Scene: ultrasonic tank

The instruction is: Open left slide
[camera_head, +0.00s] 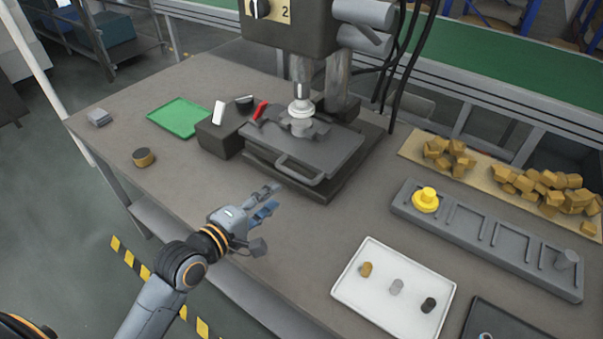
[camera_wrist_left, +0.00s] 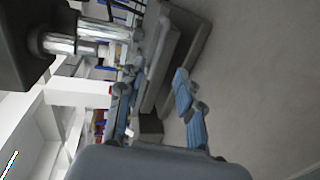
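A dark grey slide (camera_head: 318,148) with a bar handle (camera_head: 300,173) on its front edge lies at the base of a press (camera_head: 300,50). It appears pushed in under the press spindle. My left gripper (camera_head: 274,198) is in front of and slightly left of the handle, apart from it. In the left wrist view, the fingers of my left gripper (camera_wrist_left: 156,82) are spread and empty, with the slide's dark edge (camera_wrist_left: 165,60) beyond them. My right gripper is not in view.
A dark box (camera_head: 222,138) with white and red levers adjoins the slide's left side. A green mat (camera_head: 181,117) and a round brown piece (camera_head: 144,157) lie further left. A white tray (camera_head: 345,290) and a grey slotted rack (camera_head: 470,238) are at right. Bare table surrounds my gripper.

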